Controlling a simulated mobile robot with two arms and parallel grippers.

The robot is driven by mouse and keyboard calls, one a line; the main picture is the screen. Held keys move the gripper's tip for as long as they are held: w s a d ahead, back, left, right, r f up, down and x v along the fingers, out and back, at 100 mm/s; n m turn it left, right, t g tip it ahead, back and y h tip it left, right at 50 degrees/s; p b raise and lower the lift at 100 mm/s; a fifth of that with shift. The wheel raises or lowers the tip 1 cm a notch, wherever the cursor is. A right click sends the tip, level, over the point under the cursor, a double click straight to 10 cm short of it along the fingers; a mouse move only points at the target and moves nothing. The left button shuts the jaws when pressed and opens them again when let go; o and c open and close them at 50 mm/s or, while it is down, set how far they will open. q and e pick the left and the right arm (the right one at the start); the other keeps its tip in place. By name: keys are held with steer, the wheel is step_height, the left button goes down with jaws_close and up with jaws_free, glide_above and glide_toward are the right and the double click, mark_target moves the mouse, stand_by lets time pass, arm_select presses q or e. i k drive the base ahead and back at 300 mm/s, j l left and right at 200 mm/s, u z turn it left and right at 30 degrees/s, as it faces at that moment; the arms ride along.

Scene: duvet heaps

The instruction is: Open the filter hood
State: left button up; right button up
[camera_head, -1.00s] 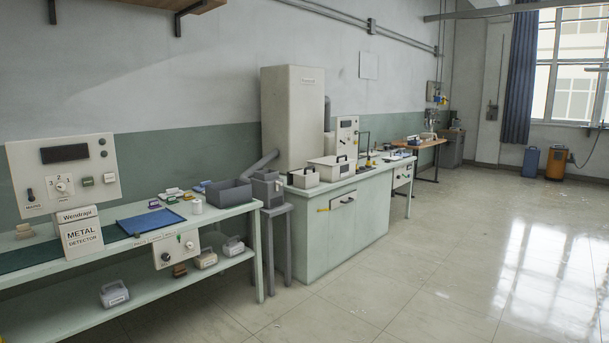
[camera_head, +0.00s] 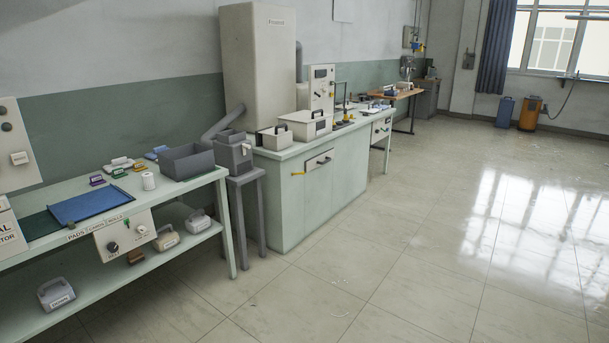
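No part is clearly marked as the filter hood. A tall pale cabinet (camera_head: 260,62) stands against the wall, with a small label I cannot read for certain near its top. A grey duct (camera_head: 222,122) slopes from it down to a grey box-shaped unit (camera_head: 233,152) on a stand. Two light boxes with dark handles, a small one (camera_head: 272,140) and a larger one (camera_head: 306,125), sit shut on the green counter in front of the cabinet. Neither of my grippers is in view.
A pale green bench (camera_head: 190,188) with a grey bin (camera_head: 186,162) and a blue mat (camera_head: 90,206) runs along the left. The tiled floor (camera_head: 420,230) to the right is clear.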

mark_target(275, 138)
steer(key=i+u, duration=0.4)
steer(key=i, duration=1.85)
